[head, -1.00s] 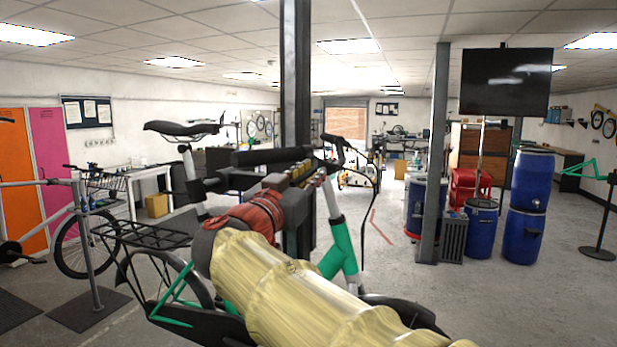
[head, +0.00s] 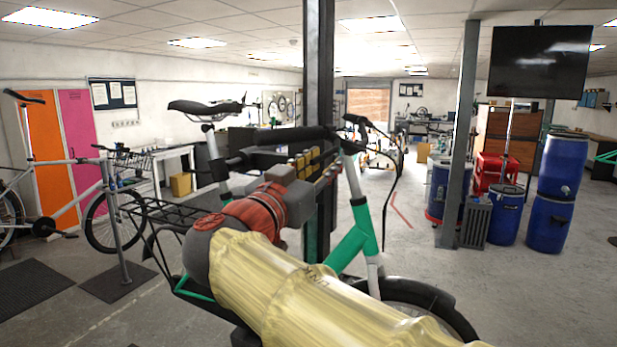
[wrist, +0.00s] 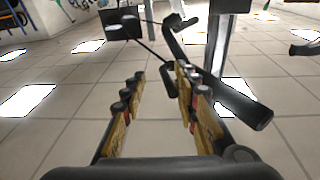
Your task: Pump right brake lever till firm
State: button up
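The green-framed cargo bike (head: 357,243) stands in front of me, with its saddle (head: 205,107) to the left. A black handlebar grip (head: 290,135) shows just above and behind my gripper (head: 315,165). In the wrist view the grip (wrist: 240,102) slants past the right finger. A thin dark lever (wrist: 170,82) with a rounded end appears in or just beyond the gap near the right fingertip; contact cannot be told. My gripper (wrist: 160,72) has its yellow fingers clearly apart, with nothing clamped between them. My arm hides part of the bike.
A dark post (head: 318,70) rises right behind the gripper. A grey post (head: 461,140), blue barrels (head: 556,200) and a hanging screen (head: 540,60) are at the right. Another bike (head: 75,200) is at the left.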

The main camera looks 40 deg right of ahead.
jog(key=v, duration=0.6)
jog(key=shift+s+a, duration=0.1)
dwell(0.6)
